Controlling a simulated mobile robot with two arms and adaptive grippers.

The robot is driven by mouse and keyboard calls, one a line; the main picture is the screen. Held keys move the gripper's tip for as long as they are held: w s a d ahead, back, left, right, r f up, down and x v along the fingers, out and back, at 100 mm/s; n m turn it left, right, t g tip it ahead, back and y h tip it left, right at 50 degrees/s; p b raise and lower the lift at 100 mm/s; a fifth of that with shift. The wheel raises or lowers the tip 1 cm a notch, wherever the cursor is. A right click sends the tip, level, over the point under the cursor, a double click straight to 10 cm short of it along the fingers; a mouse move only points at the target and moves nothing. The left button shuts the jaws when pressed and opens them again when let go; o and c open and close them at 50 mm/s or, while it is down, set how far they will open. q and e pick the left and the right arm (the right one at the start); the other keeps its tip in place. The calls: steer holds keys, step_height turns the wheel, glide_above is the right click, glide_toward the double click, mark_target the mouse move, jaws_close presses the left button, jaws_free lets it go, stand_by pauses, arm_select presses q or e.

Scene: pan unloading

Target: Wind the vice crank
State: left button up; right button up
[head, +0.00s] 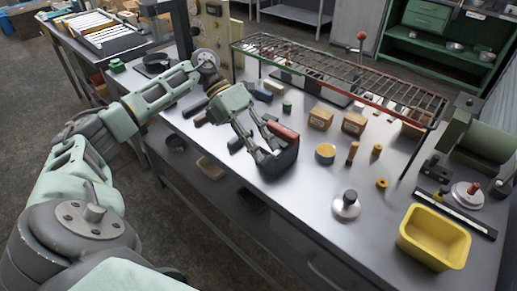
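My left gripper (268,140) reaches over the left part of the grey workbench, pointing down and toward the right. Its two finger linkages are spread apart. A dark, blocky piece (280,163) shows at its fingertips, with a red piece (284,131) just behind. I cannot tell whether the fingers touch either one. No vice or crank can be made out for certain. A round plate with a red knob (470,190) sits at the bench's right side, well away from the gripper. My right gripper is not in view.
The workbench (310,195) has a wire rack (330,70) raised along its back. A yellow bin (435,238) and a green motor-like machine (480,140) stand at the right. A metal disc with a black knob (347,205) sits near the front. Small boxes (321,117) lie mid-bench.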

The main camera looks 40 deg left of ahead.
arm_select(q)
steer(key=v, duration=1.1)
steer(key=shift+r, duration=0.2)
steer(key=shift+a, duration=0.1)
